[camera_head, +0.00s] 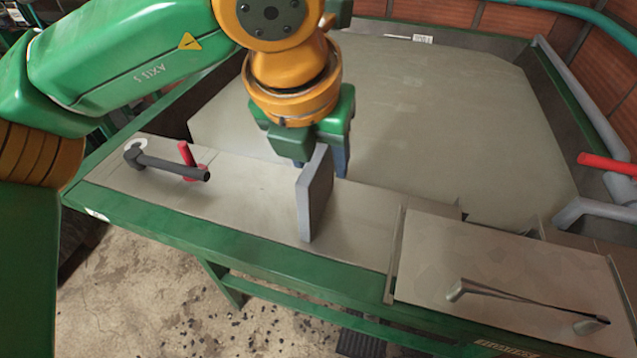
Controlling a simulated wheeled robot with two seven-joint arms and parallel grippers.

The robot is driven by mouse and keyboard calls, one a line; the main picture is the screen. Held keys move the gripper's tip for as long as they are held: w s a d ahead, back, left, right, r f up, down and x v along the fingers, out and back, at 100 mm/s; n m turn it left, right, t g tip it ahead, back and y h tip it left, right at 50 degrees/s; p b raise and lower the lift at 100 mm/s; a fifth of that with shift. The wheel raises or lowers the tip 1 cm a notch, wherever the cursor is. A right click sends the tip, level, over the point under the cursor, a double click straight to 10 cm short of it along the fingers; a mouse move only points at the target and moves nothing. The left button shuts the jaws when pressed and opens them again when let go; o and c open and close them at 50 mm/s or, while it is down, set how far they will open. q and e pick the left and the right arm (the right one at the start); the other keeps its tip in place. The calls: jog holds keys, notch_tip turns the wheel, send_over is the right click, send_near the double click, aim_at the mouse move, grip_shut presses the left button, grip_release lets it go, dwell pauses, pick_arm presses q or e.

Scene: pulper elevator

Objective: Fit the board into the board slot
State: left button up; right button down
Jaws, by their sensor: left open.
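A grey board (317,196) stands upright, edge-on, on the metal ledge of the green-framed machine, near the middle of the view. My left gripper (337,160) comes down from above, just behind the board's upper part. Its dark fingers are partly hidden by the board, and whether they touch it cannot be told. The jaws are open. The board slot cannot be made out with certainty; thin upright metal strips (394,256) stand on the ledge to the right of the board. My right gripper is out of view.
A metal cover with a bar handle (525,300) lies at the right. A black lever (165,163) and a red handle (187,155) are on the ledge's left. A large pale basin (430,115) lies behind. Pipes and a red handle (608,164) edge the right side.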

pick_arm(q)
grip_shut()
dwell(1.4)
